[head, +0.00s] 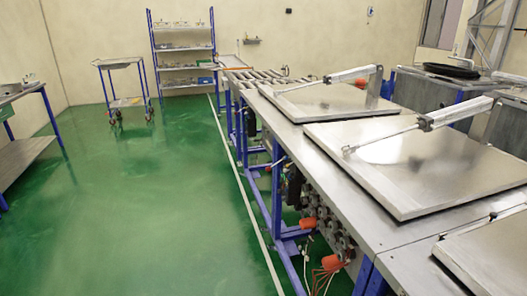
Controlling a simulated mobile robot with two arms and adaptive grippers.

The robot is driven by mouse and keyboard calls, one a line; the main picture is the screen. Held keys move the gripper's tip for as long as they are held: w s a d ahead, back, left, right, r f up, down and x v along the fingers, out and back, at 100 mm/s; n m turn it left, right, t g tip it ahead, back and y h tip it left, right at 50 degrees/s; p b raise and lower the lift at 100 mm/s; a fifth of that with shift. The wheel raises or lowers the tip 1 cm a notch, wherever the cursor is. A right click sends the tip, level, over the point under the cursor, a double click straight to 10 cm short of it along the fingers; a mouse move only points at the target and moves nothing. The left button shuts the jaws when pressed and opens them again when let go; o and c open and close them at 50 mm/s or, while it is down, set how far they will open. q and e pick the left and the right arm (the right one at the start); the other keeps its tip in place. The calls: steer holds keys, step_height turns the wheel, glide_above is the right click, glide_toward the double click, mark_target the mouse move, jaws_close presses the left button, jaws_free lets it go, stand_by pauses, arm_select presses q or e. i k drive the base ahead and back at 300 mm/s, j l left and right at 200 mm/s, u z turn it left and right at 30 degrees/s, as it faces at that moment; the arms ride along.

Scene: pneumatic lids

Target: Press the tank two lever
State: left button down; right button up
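A long steel bench of tanks runs along the right side. A far square lid (318,101) and a middle square lid (420,165) lie shut on it, each with a pneumatic cylinder across its top. The middle lid's cylinder (455,112) ends in a rod reaching to the lid. Part of a near lid (490,255) shows at the lower right. Under the bench front are dark valve-like fittings (335,238) and orange-red parts, one upper (308,223) and one lower (331,262). I cannot tell which part is the tank two lever. Neither gripper is in view.
The green floor (140,210) left of the bench is clear, with a white line (235,180) beside the bench legs. A side table (25,130) stands at the left edge. A wheeled cart (125,85) and a shelf rack (185,55) stand at the back.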

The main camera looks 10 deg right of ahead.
mark_target(268, 169)
steer(key=i+j+z, duration=0.2)
steer(key=i+z, duration=0.3)
steer(key=i+j+z, duration=0.25)
steer(key=z, duration=0.2)
steer(key=i+j+z, duration=0.3)
steer(key=j+z, duration=0.2)
steer(key=i+j+z, duration=0.2)
steer(key=j+z, duration=0.25)
steer(key=i+j+z, duration=0.1)
steer(key=j, duration=0.25)
steer(key=j+z, duration=0.15)
steer(key=j, duration=0.2)
steer(key=i, duration=0.05)
